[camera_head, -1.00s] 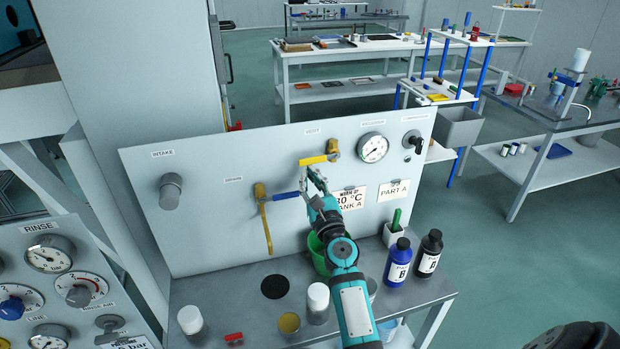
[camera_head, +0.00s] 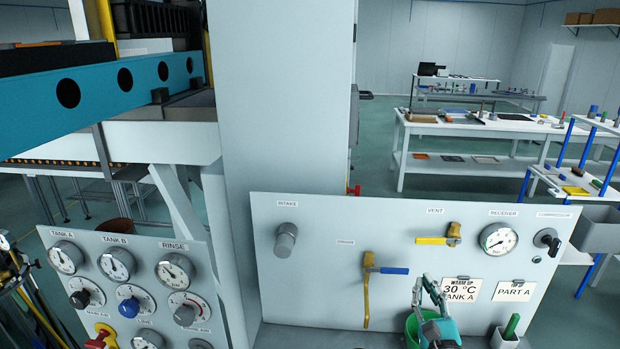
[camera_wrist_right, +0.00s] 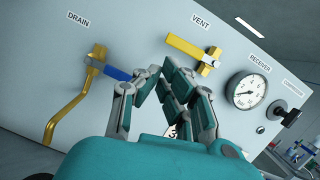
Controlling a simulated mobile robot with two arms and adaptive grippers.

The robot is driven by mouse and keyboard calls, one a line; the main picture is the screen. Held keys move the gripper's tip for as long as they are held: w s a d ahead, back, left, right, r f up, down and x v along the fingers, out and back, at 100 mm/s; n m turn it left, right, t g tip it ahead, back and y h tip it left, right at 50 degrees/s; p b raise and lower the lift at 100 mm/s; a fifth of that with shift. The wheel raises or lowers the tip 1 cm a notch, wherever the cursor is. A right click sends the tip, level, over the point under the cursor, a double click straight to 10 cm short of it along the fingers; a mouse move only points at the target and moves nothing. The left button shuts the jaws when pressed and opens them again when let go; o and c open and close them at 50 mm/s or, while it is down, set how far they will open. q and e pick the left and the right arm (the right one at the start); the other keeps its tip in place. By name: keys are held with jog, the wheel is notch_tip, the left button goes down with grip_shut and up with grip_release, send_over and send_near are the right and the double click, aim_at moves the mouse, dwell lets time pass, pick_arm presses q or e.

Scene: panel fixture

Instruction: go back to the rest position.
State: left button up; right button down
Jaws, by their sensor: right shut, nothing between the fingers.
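My right gripper (camera_head: 427,282) is near the bottom of the head view, in front of the panel (camera_head: 330,215). It is shut and empty. It sits below the yellow vent handle (camera_head: 431,240) and right of the blue drain handle (camera_head: 395,271). In the right wrist view the gripper's fingertips (camera_wrist_right: 157,76) meet with nothing between them. There the drain handle (camera_wrist_right: 117,73) shows to their left and the vent handle (camera_wrist_right: 185,47) above right. I see clear space between the gripper and the vent handle in the head view. My left gripper does not show.
A green container (camera_head: 411,328) is partly hidden behind my right gripper. A gauge board (camera_head: 131,244) stands at the left. The intake knob (camera_head: 286,239) and receiver gauge (camera_head: 498,239) stick out from the panel.

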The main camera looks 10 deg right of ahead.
jog(key=s+a+f+n+g+y, duration=0.25)
jog(key=a+n+y, duration=0.35)
jog(key=n, duration=0.4)
jog(key=s+a+f+n+g+y, duration=0.2)
jog(key=s+a+n+y, duration=0.2)
jog(key=a+n, duration=0.45)
jog(key=s+a+f+n+g, duration=0.3)
jog(key=s+f+n+g, duration=0.35)
jog(key=n, duration=0.25)
jog(key=s+d+f+n+g+h, duration=0.3)
jog(key=s+f+n, duration=0.15)
jog(key=s, duration=0.35)
jog(key=s+d+f+n+g+h, duration=0.3)
jog(key=s+d+n, duration=0.15)
jog(key=s, duration=0.45)
notch_tip(320, 180, down, 28)
jog(key=s+n+g+b, duration=0.1)
jog(key=b, duration=0.1)
jog(key=s+d+f+g+b, duration=0.1)
jog(key=s+d+f+b, duration=0.1)
jog(key=s+f, duration=1.4)
notch_tip(320, 180, down, 2)
jog(key=shift+s+d+f+g+h, duration=0.15)
jog(key=shift+s+d+g+h, duration=0.15)
jog(key=shift+s+h, duration=0.1)
